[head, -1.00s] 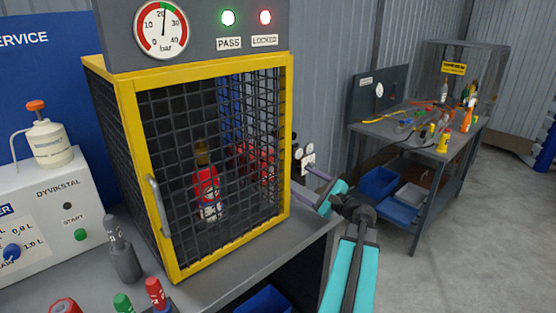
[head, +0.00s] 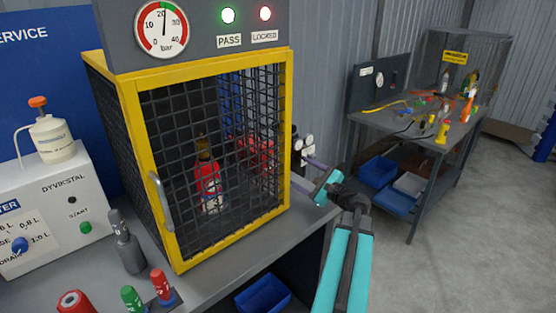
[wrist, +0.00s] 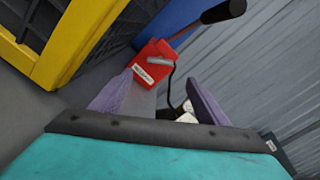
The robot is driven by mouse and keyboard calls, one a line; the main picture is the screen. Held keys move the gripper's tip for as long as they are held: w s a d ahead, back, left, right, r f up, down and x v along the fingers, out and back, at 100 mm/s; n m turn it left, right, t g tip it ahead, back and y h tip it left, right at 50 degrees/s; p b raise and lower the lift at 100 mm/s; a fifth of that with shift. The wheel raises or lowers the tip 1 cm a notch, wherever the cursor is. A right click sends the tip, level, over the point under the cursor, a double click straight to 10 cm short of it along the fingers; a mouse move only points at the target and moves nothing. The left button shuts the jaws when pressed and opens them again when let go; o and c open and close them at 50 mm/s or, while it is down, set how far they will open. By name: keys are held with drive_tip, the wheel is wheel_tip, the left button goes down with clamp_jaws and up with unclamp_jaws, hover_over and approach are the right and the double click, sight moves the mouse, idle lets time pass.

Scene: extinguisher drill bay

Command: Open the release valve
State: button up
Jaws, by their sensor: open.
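My gripper (wrist: 158,98) is open, its two purple fingers apart with nothing between the tips. In the wrist view a red block (wrist: 148,66) with a white label lies just beyond the fingertips. A short silver lever (wrist: 160,62) sits on its face, and a rod with a black handle (wrist: 222,11) rises from it. The label is too small to read, so I cannot confirm which part is the release valve.
A red extinguisher (head: 207,187) stands inside the closed mesh cage. Small gauges (head: 303,150) are beside the cage's right side. The pressure dial (head: 161,28) reads about 20 bar; the PASS (head: 228,15) and LOCKED (head: 265,13) lamps are lit. A cluttered bench (head: 400,122) stands to the right.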

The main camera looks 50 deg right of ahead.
drive_tip(key=w+p, duration=0.1)
drive_tip(key=w, duration=0.7)
drive_tip(key=w+p, duration=0.1)
drive_tip(key=w, duration=0.3)
drive_tip(key=shift+w+d+p, duration=0.2)
drive_tip(key=shift+d+p, duration=0.15)
drive_tip(key=shift+d, duration=0.05)
drive_tip(key=c, duration=1)
drive_tip(key=shift+c, duration=0.2)
drive_tip(key=shift+f+n+b, duration=0.15)
drive_tip(key=shift+n+b, duration=0.15)
drive_tip(key=shift+b, duration=0.55)
drive_tip(key=n+b, duration=0.2)
drive_tip(key=b, duration=0.2)
drive_tip(key=shift+n+b, duration=0.5)
drive_tip(key=shift+b, duration=0.5)
drive_tip(key=shift+r, duration=0.2)
